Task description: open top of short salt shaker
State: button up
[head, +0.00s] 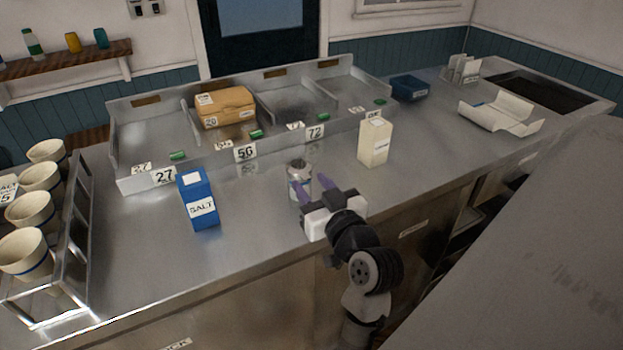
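A short shaker (298,170) with a greyish metal-looking top and a pale labelled body stands upright on the steel counter, near the middle of the head view. My gripper (315,186) has purple fingers and is just in front of the shaker, towards the counter's front edge. The fingers are spread apart with nothing seen between them. The left finger covers part of the shaker's lower body; I cannot tell whether it touches. The state of the shaker's top is too small to tell.
A blue box marked SALT (197,199) stands to the left, and a cream carton (375,142) to the right. Behind is a divided steel tray (135,118) holding a brown box (226,106). Cups (26,252) sit in a rack at far left. The front-left counter is clear.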

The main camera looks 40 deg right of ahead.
jog(key=shift+w+d, duration=0.1)
jog(key=shift+w, duration=0.3)
jog(key=shift+c, duration=0.3)
grip_shut()
